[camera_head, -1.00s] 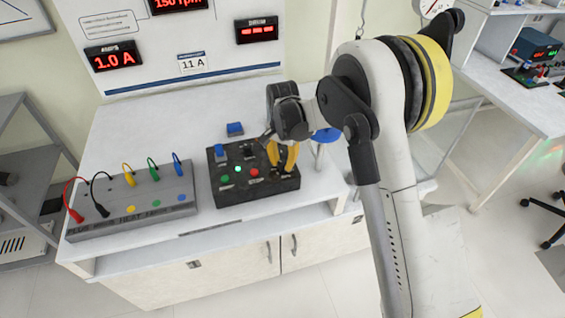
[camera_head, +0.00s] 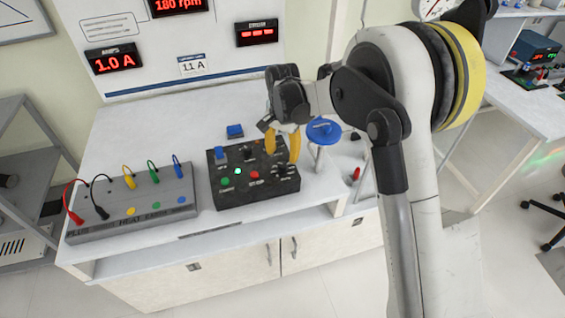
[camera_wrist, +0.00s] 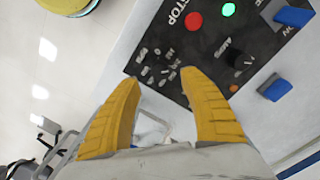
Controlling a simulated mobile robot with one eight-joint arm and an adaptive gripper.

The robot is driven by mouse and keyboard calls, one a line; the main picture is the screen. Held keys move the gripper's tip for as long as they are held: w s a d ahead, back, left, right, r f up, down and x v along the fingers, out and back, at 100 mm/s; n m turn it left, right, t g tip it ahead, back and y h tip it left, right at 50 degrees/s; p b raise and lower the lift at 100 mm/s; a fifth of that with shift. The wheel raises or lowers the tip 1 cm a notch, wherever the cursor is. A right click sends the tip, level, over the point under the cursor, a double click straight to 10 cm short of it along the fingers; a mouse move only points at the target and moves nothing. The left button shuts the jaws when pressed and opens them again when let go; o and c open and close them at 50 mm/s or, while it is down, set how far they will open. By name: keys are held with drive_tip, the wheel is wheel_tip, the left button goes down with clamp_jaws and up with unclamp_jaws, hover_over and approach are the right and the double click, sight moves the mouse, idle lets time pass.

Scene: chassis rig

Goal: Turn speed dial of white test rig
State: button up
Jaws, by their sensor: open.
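The black control box (camera_head: 256,200) of the white test rig sits on the white bench top. It carries a lit green button (camera_wrist: 228,9), a red stop button (camera_wrist: 193,20) and an AMPS knob (camera_wrist: 235,60). A cluster of pale dial marks (camera_wrist: 160,68) lies at the box's right end in the head view; the speed dial itself is hard to make out there. My gripper (camera_head: 282,157) is open over this right end, its yellow fingers apart and empty, tips pointing down. In the wrist view the fingertips (camera_wrist: 160,80) straddle the marked area without visibly gripping anything.
The rpm display (camera_head: 180,5) reads 180 rpm and the amps display (camera_head: 114,60) 1.0 A. A grey terminal block (camera_head: 130,215) with coloured leads stands left of the box. A blue round-topped post (camera_head: 323,131) stands close right of my gripper.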

sight(283, 164)
wheel_tip(283, 164, up, 7)
drive_tip(key=shift+f, duration=0.2)
idle(0.4)
drive_tip(key=s+d+r+n+t, duration=0.2)
drive_tip(key=s+d+r+t, duration=0.1)
drive_tip(key=s+d+r, duration=0.75)
drive_tip(key=s+d+n+t, duration=0.2)
drive_tip(key=s+d, duration=0.2)
drive_tip(key=s, duration=0.4)
drive_tip(key=s+d+n+t, duration=0.1)
drive_tip(key=s+d+t, duration=0.1)
drive_tip(key=s, duration=0.6)
drive_tip(key=shift+s+d+f+n, duration=0.3)
drive_tip(key=shift+s+d+n, duration=0.1)
drive_tip(key=shift+d, duration=0.45)
